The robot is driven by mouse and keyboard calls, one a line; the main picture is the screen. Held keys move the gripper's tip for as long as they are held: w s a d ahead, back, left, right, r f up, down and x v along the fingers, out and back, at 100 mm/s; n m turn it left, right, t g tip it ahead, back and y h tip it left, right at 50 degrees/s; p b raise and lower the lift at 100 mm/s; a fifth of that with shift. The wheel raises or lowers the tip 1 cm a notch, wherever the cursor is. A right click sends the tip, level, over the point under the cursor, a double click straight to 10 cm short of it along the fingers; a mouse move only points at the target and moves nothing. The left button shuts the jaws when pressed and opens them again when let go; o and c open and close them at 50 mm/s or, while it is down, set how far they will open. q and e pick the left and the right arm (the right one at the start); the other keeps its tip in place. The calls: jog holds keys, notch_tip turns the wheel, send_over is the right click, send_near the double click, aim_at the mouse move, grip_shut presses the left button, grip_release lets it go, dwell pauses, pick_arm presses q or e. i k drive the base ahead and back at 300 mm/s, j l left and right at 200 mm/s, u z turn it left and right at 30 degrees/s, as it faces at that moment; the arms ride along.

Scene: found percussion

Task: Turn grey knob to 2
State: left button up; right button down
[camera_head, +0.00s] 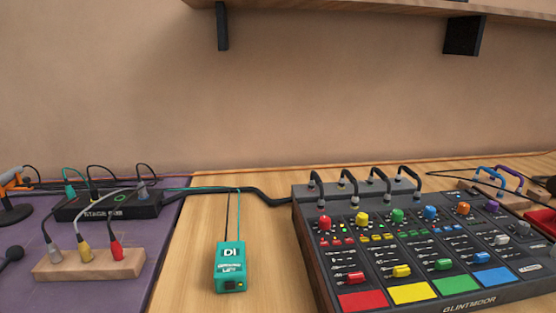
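A dark mixer (312,262) marked GLINTMOOR stands on the wooden table at the right. Along its top row are a red knob (324,223), a yellow knob (362,219), a green knob (398,215), a blue knob (430,212), an orange knob (463,208) and a purple knob (492,205). A small grey knob (522,227) shows near the mixer's right side; its pointer and numbers are too small to read. Neither of my grippers is in view.
A teal DI box (231,272) stands left of the mixer. A purple mat (105,292) at the left holds a black stage box (105,210) and a wooden block (90,265) with coloured plugs. Cables arch behind the mixer. A shelf (380,10) hangs above.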

aim_at(522, 227)
jog(key=l+z, duration=0.2)
jog(key=z, duration=1.25)
jog(key=l+u, duration=0.4)
jog(key=k+l+u, duration=0.1)
jog(key=l+u, duration=0.15)
jog(key=u, duration=0.15)
